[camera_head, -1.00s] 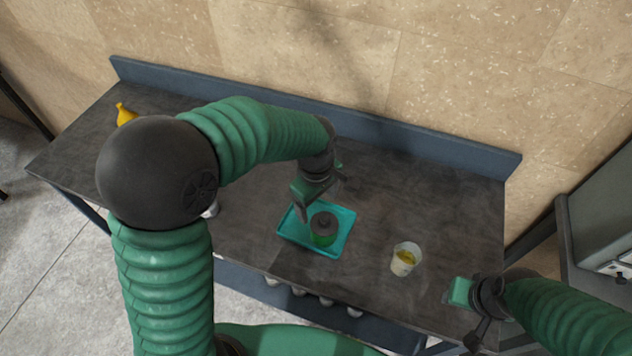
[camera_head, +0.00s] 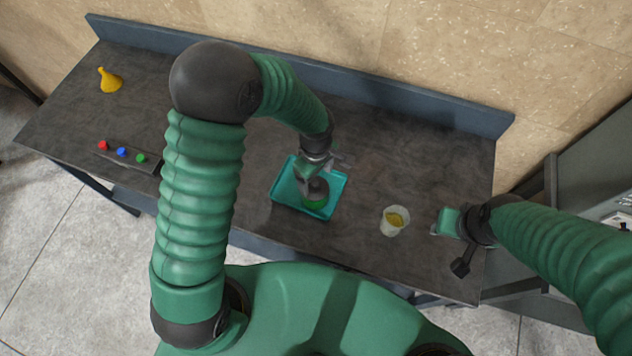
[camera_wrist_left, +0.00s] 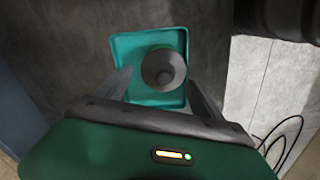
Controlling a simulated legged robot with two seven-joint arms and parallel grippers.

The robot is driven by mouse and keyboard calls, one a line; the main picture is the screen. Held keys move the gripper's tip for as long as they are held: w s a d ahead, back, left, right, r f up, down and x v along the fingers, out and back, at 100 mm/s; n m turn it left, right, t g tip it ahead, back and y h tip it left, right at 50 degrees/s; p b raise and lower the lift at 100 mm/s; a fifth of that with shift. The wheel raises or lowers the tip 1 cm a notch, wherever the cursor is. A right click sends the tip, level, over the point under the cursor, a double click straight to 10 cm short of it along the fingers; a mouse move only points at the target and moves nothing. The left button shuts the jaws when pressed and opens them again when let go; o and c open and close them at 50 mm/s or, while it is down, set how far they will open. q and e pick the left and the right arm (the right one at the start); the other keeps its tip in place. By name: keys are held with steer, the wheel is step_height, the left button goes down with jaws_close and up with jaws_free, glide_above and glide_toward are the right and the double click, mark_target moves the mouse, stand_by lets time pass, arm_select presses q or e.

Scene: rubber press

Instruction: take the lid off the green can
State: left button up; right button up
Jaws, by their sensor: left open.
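The green can (camera_head: 313,203) with its dark round lid (camera_head: 317,187) stands upright in the teal tray (camera_head: 284,193) on the dark table. In the left wrist view the lid (camera_wrist_left: 163,70) is seen from above with a knob in its middle, and it hides most of the can. My left gripper (camera_head: 312,180) is over the tray, close to the lid. In the left wrist view its open fingers (camera_wrist_left: 160,88) lie on either side of the lid, and no contact shows. My right gripper (camera_head: 436,229) is near the table's right end, away from the can; its jaw state is unclear.
A clear cup with yellow contents (camera_head: 395,220) stands right of the tray. A yellow funnel (camera_head: 109,80) stands at the far left. A panel with red, blue and green buttons (camera_head: 122,153) lies at the front left. A raised ledge (camera_head: 400,97) runs along the back.

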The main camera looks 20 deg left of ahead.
mark_target(319, 188)
arm_select(q)
steer(key=shift+s+f, duration=0.25)
steer(key=shift+f, duration=0.3)
steer(key=shift+s+f, duration=0.2)
steer(key=shift+f, duration=0.3)
steer(key=shift+w+f, duration=0.1)
steer(key=shift+f, duration=0.05)
steer(key=shift+w+f, duration=0.1)
steer(key=shift+w, duration=0.05)
steer(key=c, duration=1)
